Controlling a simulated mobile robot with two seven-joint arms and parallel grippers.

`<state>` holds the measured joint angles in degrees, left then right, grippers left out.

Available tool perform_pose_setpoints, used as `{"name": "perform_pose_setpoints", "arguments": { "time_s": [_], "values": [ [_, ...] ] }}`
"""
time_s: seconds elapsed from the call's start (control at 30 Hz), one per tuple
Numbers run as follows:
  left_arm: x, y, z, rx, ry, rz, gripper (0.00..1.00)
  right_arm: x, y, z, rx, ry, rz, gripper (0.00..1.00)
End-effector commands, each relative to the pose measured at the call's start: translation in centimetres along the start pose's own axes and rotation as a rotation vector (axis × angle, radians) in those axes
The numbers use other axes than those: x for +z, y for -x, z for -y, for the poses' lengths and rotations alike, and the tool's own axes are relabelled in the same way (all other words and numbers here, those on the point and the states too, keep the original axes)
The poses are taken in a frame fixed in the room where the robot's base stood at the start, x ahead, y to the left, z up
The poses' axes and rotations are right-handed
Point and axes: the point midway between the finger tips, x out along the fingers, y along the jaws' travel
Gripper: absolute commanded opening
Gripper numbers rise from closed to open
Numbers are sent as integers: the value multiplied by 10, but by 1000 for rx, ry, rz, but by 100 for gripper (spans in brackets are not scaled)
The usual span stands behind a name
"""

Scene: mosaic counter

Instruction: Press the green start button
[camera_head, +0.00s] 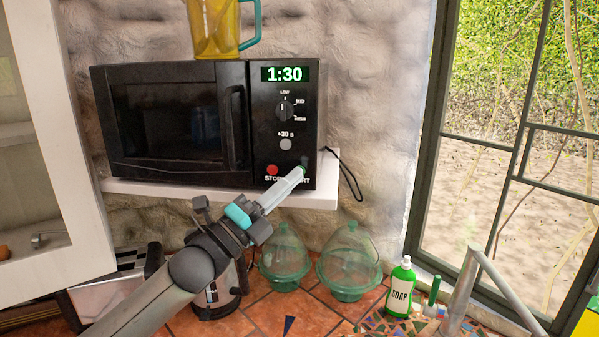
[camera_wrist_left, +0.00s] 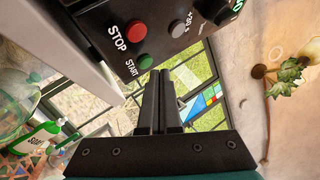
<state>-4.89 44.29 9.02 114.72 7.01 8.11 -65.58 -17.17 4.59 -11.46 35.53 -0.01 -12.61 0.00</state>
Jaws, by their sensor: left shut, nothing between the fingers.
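The black microwave (camera_head: 165,165) sits on a white shelf, and its green display (camera_head: 285,74) reads 1:30. The green start button (camera_wrist_left: 145,61) shows in the left wrist view, beside the red stop button (camera_wrist_left: 136,31). In the head view the red stop button (camera_head: 272,169) is clear, but my fingers largely cover the start button. My left gripper (camera_head: 301,171) is shut and empty, its tips at the lower right of the panel. In the left wrist view the fingertips (camera_wrist_left: 160,73) are close beside the start button. I cannot tell whether they touch it. My right gripper is not in view.
A yellow jug (camera_head: 217,28) stands on the microwave. Below the shelf are two green glass domes (camera_head: 285,258) (camera_head: 349,262) and a green soap bottle (camera_head: 401,288). A black cable (camera_head: 348,175) hangs right of the microwave. A white cabinet (camera_head: 75,150) is at left.

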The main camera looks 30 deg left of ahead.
Motion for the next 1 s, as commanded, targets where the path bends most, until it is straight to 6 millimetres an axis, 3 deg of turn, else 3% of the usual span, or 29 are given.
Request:
{"name": "perform_pose_setpoints", "arguments": {
  "time_s": [1.0],
  "values": [
    [6,-8,-6,1,-1,0,0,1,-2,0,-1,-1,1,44]
  ]
}}
